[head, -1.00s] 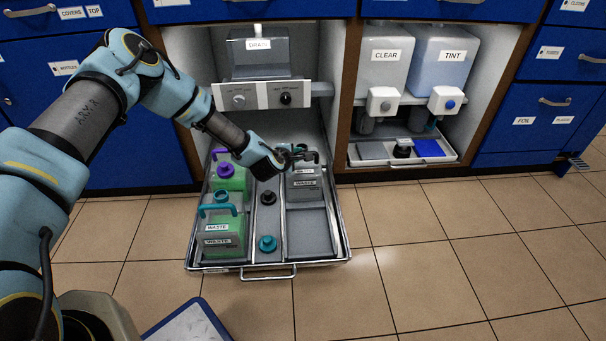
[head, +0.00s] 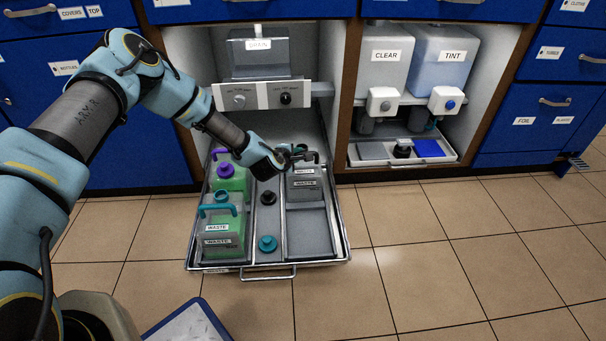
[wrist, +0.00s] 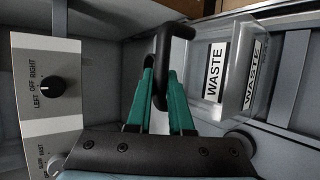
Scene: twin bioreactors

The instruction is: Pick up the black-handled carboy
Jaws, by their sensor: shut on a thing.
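The black-handled carboy (head: 304,184) is a grey, see-through container with WASTE labels. It stands in the back right compartment of the pulled-out tray. In the wrist view its body and labels (wrist: 236,68) show at the upper right, and its black handle (wrist: 174,36) is at the top centre. My gripper (head: 290,158) reaches in from the left at the handle's height. In the wrist view the green fingers of my gripper (wrist: 161,92) are shut on the black handle. Whether the carboy's base touches the tray floor is hard to tell.
The tray (head: 344,232) also holds a purple-handled carboy (head: 230,178) and a teal-handled carboy (head: 222,236) on its left. A black cap (head: 268,198) and a teal cap (head: 268,243) lie in the middle strip. A knob panel (head: 262,96) and the cabinet walls stand behind.

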